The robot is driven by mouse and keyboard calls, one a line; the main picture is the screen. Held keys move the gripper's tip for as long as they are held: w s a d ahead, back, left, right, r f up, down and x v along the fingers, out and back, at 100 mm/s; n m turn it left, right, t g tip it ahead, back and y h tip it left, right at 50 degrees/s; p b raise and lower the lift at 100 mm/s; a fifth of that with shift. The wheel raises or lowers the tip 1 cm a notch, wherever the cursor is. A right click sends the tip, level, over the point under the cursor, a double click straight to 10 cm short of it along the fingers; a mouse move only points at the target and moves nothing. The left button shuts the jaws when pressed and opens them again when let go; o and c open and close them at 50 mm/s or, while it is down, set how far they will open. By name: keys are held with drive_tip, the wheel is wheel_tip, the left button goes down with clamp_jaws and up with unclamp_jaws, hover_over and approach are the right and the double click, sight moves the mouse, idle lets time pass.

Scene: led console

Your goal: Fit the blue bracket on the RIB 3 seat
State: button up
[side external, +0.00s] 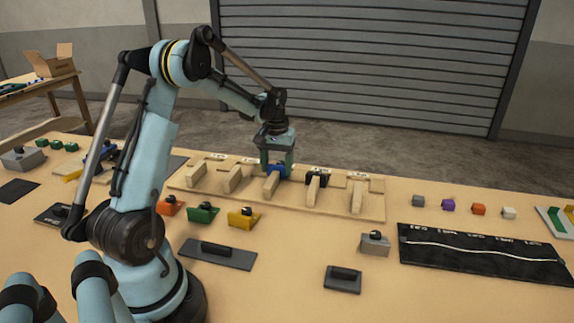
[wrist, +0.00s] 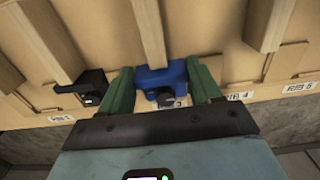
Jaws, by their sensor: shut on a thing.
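My gripper (side external: 277,166) has its green fingers on both sides of the blue bracket (side external: 277,171) and is shut on it. In the wrist view the blue bracket (wrist: 160,77) sits between the fingertips, in line with the end of the middle wooden rib (wrist: 148,35). Whether it rests fully on that seat or is slightly above cannot be told. The label behind it is mostly covered by the bracket and gripper. RIB 4 (wrist: 240,95) and RIB 5 (wrist: 297,87) labels show to the right.
A black bracket (wrist: 88,85) sits on the neighbouring rib, left of my gripper in the wrist view. Orange (side external: 170,206), green (side external: 204,214) and yellow (side external: 243,218) brackets stand in front of the wooden rib board (side external: 375,211). A dark panel (side external: 480,254) lies at the right.

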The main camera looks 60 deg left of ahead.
drive_tip(key=shift+f, duration=0.65)
idle(0.5)
drive_tip(key=o, duration=1.2)
drive_tip(key=shift+r, duration=0.1)
wheel_tip(320, 180, up, 12)
